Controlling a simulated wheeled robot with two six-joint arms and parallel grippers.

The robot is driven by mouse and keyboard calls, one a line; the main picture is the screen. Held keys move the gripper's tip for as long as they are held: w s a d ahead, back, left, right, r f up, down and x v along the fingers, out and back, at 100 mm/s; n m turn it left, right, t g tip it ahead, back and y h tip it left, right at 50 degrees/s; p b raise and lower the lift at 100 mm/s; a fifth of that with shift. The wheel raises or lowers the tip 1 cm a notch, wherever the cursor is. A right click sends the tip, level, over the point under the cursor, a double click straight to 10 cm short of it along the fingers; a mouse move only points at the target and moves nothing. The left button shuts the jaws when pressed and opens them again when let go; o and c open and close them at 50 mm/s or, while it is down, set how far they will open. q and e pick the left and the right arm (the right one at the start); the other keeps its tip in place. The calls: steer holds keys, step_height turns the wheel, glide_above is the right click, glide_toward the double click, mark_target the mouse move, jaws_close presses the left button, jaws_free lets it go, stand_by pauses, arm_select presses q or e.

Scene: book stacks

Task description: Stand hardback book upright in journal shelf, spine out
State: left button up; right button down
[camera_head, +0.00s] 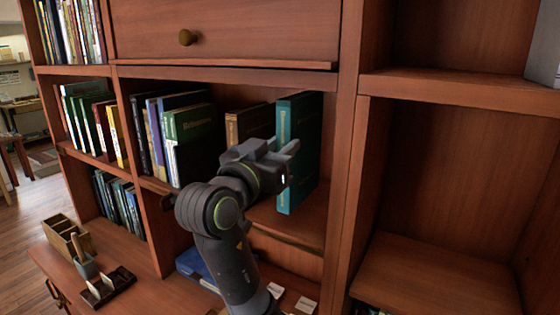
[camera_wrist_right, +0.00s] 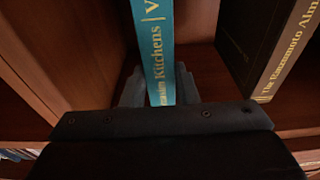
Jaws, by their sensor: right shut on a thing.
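A teal hardback book (camera_head: 306,150) stands upright in the middle shelf compartment (camera_head: 298,225), near its right wall. Its lettered spine faces out, and its lower edge is close to the shelf board; I cannot tell whether it touches. My right gripper (camera_head: 288,165) is shut on the book at its spine side. In the right wrist view the teal spine (camera_wrist_right: 155,40) runs between the two grey fingers (camera_wrist_right: 160,92). The gripper body hides the lower spine there. My left gripper is not in view.
Dark and green books (camera_head: 190,135) stand at the compartment's left, with a brown book (camera_head: 248,124) behind my gripper. A dark book with gold lettering (camera_wrist_right: 290,45) shows in the wrist view. An upright divider (camera_head: 345,150) borders an empty right bay (camera_head: 440,270). A blue book (camera_head: 193,262) lies below.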

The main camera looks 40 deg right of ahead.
step_height(320, 180, down, 3)
steer(key=shift+f+p, duration=0.15)
steer(key=shift+p, duration=0.25)
steer(key=shift+f, duration=0.1)
steer(key=c, duration=1.5)
jaws_free()
steer(key=shift+f, duration=0.1)
steer(key=o, duration=0.4)
steer(key=shift+s, duration=0.1)
